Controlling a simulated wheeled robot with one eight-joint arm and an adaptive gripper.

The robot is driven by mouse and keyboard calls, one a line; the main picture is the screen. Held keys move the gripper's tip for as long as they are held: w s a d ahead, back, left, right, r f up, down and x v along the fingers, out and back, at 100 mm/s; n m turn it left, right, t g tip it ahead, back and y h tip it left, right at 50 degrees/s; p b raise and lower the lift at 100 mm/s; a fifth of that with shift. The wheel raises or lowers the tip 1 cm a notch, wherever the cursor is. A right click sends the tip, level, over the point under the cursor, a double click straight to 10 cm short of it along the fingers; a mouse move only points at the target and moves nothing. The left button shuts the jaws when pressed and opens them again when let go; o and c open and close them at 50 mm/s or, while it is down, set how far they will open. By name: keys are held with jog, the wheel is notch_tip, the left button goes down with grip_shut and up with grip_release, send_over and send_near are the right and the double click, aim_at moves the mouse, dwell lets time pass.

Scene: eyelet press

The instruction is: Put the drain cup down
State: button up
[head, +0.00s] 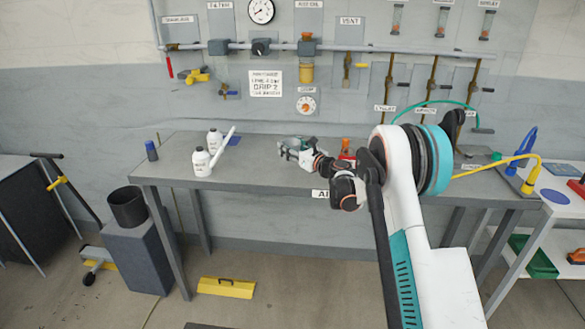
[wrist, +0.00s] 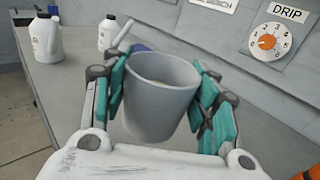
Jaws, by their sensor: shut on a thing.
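The drain cup (wrist: 155,105) is a grey, open-topped tapered cup, upright with a slight tilt in the wrist view. My gripper (wrist: 163,88) is shut on it, with teal finger pads against its left and right sides. In the head view my gripper (head: 297,150) is over the workbench (head: 262,165), near its middle; the cup is small and mostly hidden there. I cannot tell whether the cup's bottom touches the bench top. A blue round mark (head: 236,141) lies on the bench to the left of my gripper, and part of it shows behind the cup in the wrist view (wrist: 141,47).
Two white bottles (head: 201,162) (head: 214,140) and a dark blue canister (head: 151,151) stand on the left of the bench. An orange-topped item (head: 346,149) is right of my gripper. The wall panel with a drip dial (head: 306,105) rises behind.

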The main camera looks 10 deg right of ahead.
notch_tip(320, 180, down, 7)
jog(key=shift+r+b, duration=0.1)
jog(key=shift+b, duration=0.85)
jog(key=shift+r, duration=0.1)
jog(key=o, duration=1.1)
jog(key=shift+c, duration=0.2)
